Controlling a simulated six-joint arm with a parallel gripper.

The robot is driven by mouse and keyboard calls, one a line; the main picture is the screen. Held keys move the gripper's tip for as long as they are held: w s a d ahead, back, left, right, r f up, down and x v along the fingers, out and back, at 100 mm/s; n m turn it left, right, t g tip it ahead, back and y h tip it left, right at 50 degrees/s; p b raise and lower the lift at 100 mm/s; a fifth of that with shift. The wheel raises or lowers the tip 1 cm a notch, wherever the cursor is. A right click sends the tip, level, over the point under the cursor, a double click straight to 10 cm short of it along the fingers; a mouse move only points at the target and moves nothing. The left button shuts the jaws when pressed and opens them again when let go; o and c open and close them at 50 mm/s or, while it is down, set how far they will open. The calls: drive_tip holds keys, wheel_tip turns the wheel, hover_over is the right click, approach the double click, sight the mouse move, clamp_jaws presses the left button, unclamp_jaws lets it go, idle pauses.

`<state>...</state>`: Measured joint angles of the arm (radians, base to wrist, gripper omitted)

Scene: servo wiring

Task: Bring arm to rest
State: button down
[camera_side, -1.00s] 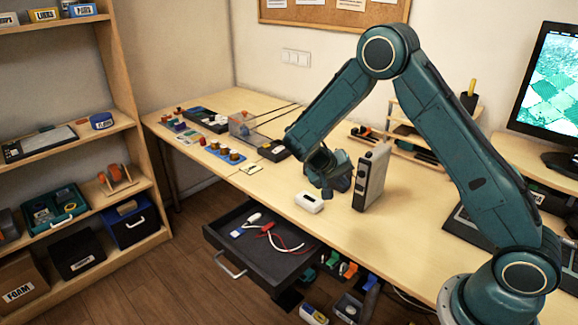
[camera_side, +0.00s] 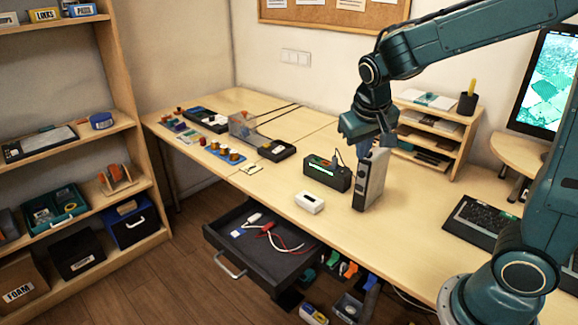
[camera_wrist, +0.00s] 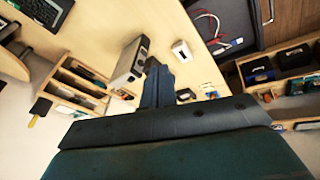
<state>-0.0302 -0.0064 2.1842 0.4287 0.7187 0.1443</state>
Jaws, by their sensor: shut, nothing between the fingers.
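My gripper (camera_side: 368,148) hangs from the raised arm above the desk, with its fingers just behind and above the grey upright box (camera_side: 371,180). It is shut and holds nothing. In the wrist view the gripper (camera_wrist: 155,72) points toward the desk, with the grey box (camera_wrist: 128,64) at its left. A black device with a green display (camera_side: 328,172) stands left of the grey box. A small white box (camera_side: 309,202) lies on the desk in front of it.
An open drawer (camera_side: 262,245) with red and white leads juts out under the desk (camera_side: 290,185). A wooden organizer (camera_side: 440,125) stands behind, a keyboard (camera_side: 478,218) and a monitor (camera_side: 548,85) at right. Parts and trays line the left desk. The desk's front middle is clear.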

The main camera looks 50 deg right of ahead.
drive_tip(key=s+a+r+n+t+y, duration=0.1)
drive_tip(key=s+a, duration=0.3)
drive_tip(key=s, duration=0.4)
drive_tip(key=s+a+r+n+t+y, duration=0.2)
drive_tip(key=s+a+r+n, duration=0.1)
drive_tip(key=s, duration=0.4)
drive_tip(key=shift+s+a+r+n+y, duration=0.3)
drive_tip(key=shift+s+a+r+n, duration=0.15)
drive_tip(key=shift+r, duration=0.3)
